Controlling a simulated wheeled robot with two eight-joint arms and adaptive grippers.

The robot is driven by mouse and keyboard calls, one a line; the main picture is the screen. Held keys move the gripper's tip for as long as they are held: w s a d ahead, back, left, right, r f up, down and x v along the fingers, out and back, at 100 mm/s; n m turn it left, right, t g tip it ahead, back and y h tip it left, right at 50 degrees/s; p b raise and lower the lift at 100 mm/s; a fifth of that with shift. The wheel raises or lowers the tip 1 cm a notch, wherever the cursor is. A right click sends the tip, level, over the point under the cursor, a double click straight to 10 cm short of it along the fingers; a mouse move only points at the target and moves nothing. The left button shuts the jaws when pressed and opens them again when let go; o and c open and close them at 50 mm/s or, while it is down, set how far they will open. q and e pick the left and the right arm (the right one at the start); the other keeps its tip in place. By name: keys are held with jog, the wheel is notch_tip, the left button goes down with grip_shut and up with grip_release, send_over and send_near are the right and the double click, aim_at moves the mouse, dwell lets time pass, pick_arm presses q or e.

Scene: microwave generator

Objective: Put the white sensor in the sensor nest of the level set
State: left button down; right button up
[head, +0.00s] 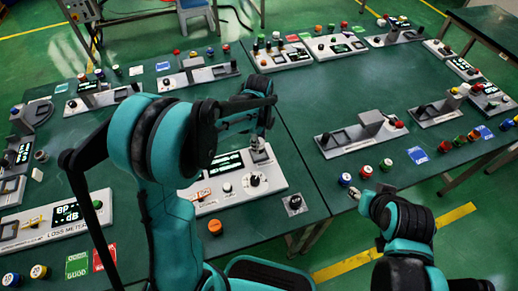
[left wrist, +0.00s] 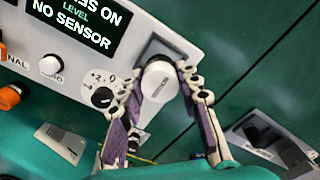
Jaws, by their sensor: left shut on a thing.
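The level set (head: 215,205) is a pale panel on the near table, under my left forearm. Its display (left wrist: 78,18) reads "LEVEL" and "NO SENSOR" in the left wrist view. The sensor nest (left wrist: 152,47) is a dark square recess at the panel's corner. My left gripper (left wrist: 160,92) is shut on the round white sensor (left wrist: 160,80), which overlaps the nest's near edge; I cannot tell whether it touches. In the head view the left gripper (head: 258,147) is at the panel's far right corner. My right gripper (head: 357,196) is by the right table's front edge, its jaws unclear.
The panel's dial (left wrist: 103,97) and white button (left wrist: 50,65) lie beside the left fingers. A small grey holder (head: 294,204) stands right of the panel. An orange knob (head: 215,227) is in front. Other panels and coloured caps line both tables; bare green tabletop lies between.

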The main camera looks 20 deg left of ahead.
pick_arm(q)
notch_tip(320, 180, down, 3)
jog(key=shift+f+b, duration=0.2)
jog(key=shift+b, duration=0.4)
jog(key=shift+r, duration=0.15)
jog(key=c, duration=1.5)
grip_release()
jog(key=shift+f, duration=0.2)
jog(key=o, duration=0.4)
jog(key=shift+o, duration=0.2)
